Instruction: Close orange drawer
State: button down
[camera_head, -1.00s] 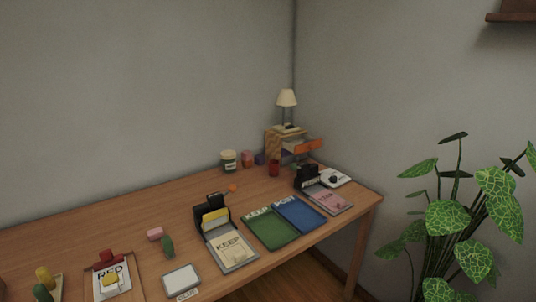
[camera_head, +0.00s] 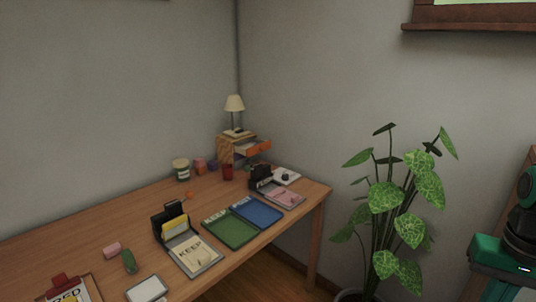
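The orange drawer (camera_head: 259,148) is in a small wooden drawer unit (camera_head: 224,149) at the far right corner of the desk. The drawer stands pulled out toward the right, with its orange front clear of the unit. A lamp (camera_head: 234,108) stands on top of the unit. Dark and green machine parts at the right edge look like my own arm. My gripper's fingers are not in view, and the arm is well away from the drawer.
The wooden desk (camera_head: 75,229) holds green (camera_head: 231,232) and blue (camera_head: 259,213) trays, a red cup (camera_head: 228,173), a jar (camera_head: 181,170) and several stationery items. A leafy plant (camera_head: 385,199) stands right of the desk.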

aim_at(246, 146)
jog(key=u, duration=0.05)
jog(key=i, duration=1.65)
jog(key=z, duration=0.05)
